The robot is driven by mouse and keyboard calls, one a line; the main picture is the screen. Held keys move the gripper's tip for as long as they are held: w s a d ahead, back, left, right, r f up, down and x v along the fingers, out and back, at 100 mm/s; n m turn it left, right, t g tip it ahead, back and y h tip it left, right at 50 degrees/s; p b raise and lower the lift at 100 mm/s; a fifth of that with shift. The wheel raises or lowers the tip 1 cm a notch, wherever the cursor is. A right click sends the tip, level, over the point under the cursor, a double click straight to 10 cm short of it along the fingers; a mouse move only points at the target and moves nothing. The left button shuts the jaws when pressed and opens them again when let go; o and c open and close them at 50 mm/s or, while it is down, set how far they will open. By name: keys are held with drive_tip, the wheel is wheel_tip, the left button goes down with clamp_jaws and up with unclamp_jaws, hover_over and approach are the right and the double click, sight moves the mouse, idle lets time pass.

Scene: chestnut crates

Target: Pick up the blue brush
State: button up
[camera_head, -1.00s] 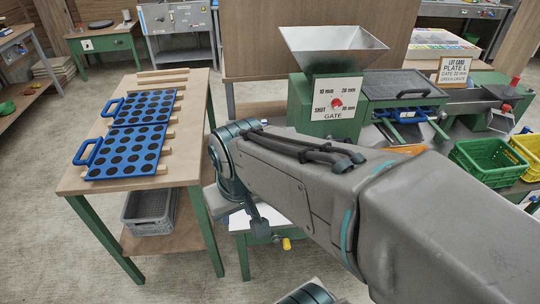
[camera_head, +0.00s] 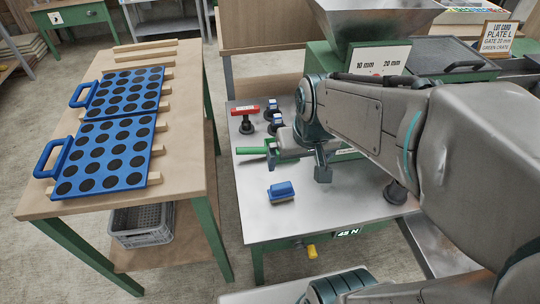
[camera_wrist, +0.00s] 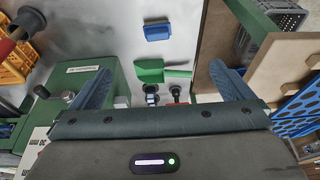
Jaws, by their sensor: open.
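The blue brush (camera_head: 281,191) lies on the bare steel bench top, near the bench's front left part. It also shows in the wrist view (camera_wrist: 158,32), at the top middle, beyond the fingertips and apart from them. My gripper (camera_wrist: 159,68) is open, with one finger on each side of the wrist view and nothing held between them. In the head view the arm's end is above the bench, behind and right of the brush, and its fingers cannot be made out clearly.
A green scoop (camera_head: 254,151) lies behind the brush. A red-handled tool (camera_head: 245,112) and small dark-based tools (camera_head: 275,122) stand further back. Left is a wooden table (camera_head: 190,110) with blue perforated trays (camera_head: 110,152). A green machine with a hopper (camera_head: 372,15) stands behind my arm.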

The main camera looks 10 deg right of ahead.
drive_tip(key=t+b, duration=0.1)
drive_tip(key=b, duration=1.4)
approach(281, 186)
drive_tip(key=shift+n, duration=0.3)
drive_tip(key=b+x, duration=0.1)
drive_tip(key=x, duration=0.2)
drive_tip(key=b+x, duration=0.2)
drive_tip(key=x, duration=0.2)
drive_tip(key=shift+w+d+f, duration=0.1)
drive_tip(key=shift+w+d, duration=0.1)
drive_tip(key=b+x, duration=0.3)
drive_tip(key=x, duration=0.2)
drive_tip(key=shift+a+f, duration=0.1)
drive_tip(key=shift+a, duration=0.05)
drive_tip(key=c, duration=0.9)
